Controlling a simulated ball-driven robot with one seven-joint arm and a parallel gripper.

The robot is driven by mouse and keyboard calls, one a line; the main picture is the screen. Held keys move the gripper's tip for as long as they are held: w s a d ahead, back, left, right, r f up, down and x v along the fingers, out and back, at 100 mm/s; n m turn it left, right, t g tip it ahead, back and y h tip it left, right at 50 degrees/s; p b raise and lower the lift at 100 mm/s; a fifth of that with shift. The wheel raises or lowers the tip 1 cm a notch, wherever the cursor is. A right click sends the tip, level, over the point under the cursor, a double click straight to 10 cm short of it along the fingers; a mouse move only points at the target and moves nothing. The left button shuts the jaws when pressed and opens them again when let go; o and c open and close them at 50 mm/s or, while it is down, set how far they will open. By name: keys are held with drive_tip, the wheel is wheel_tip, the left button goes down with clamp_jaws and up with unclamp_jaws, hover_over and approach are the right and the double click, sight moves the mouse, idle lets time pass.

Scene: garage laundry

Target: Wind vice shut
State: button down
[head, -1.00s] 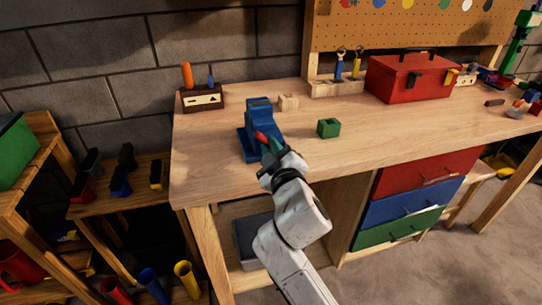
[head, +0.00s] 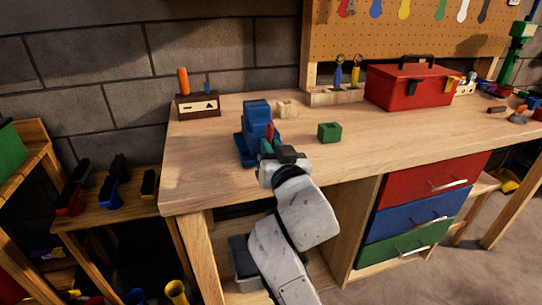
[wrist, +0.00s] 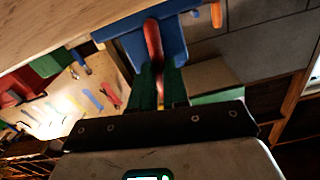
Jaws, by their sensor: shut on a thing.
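The blue vice (head: 256,122) stands on the left part of the wooden workbench, and also fills the top middle of the wrist view (wrist: 178,42). Its red handle (head: 270,133) is on the side facing my gripper and looks close to upright in the head view. My gripper (head: 268,146), with green fingers, reaches over the bench's front edge to the vice. In the wrist view the fingers (wrist: 159,76) are shut on the red handle (wrist: 153,42), one on each side. The vice's jaw gap is not clear from here.
On the workbench (head: 215,165), a green block (head: 329,132) lies right of the vice and a pale wooden block (head: 287,108) behind it. A wooden tool holder (head: 198,106) stands back left, a red toolbox (head: 410,88) back right. Drawers (head: 425,182) are below.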

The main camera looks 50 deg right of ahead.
drive_tip(key=shift+m+b, duration=0.4)
drive_tip(key=shift+m, duration=0.4)
drive_tip(key=shift+r, duration=0.1)
drive_tip(key=c, duration=1.1)
unclamp_jaws()
drive_tip(key=shift+s, duration=0.1)
drive_tip(key=v, duration=1)
drive_tip(key=shift+s+a+b, duration=0.25)
drive_tip(key=shift+s+b, duration=0.05)
drive_tip(key=shift+b, duration=0.05)
